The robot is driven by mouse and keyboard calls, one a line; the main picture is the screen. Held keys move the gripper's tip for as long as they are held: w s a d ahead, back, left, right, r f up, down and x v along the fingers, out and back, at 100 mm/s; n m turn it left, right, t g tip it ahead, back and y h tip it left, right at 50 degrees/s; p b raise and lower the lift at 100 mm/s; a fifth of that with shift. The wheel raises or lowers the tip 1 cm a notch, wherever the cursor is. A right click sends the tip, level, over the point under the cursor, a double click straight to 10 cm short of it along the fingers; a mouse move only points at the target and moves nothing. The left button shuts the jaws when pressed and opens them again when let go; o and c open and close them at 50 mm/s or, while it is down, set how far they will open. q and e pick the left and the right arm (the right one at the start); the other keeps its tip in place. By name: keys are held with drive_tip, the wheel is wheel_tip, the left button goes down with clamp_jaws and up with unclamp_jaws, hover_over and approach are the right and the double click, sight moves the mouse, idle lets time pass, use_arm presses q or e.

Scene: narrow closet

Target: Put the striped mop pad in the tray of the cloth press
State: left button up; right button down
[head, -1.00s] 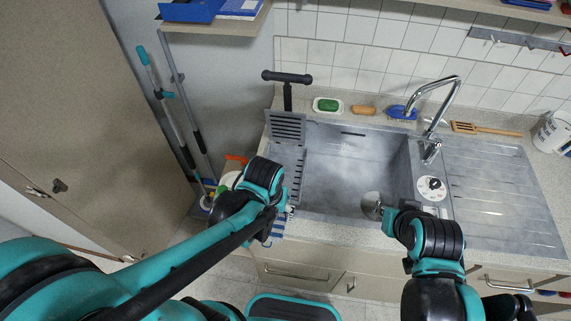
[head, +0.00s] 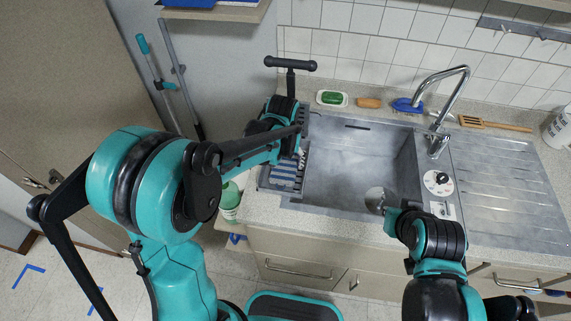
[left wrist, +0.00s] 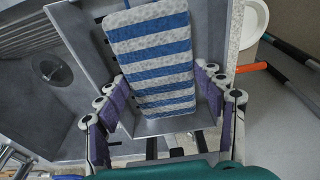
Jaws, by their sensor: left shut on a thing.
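The striped mop pad (left wrist: 152,62), blue and white, is between the fingers of my left gripper (left wrist: 162,88), which is shut on it. In the left wrist view the pad lies lengthwise over the grey tray (left wrist: 82,50) of the cloth press, inside its side walls in the picture. I cannot tell whether it touches the tray floor. In the head view the pad (head: 287,174) shows below my left wrist, at the sink's left end. The press's black T-handle (head: 290,64) stands behind. My right gripper (head: 388,208) is over the sink's front right corner, its fingers unclear.
A green-and-white container (head: 229,198) stands left of the counter.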

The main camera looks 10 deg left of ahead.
use_arm(q)
drive_tip(key=shift+w+f, duration=0.1)
drive_tip(key=shift+f, duration=0.55)
drive_tip(key=shift+f, duration=0.1)
drive_tip(key=o, duration=1)
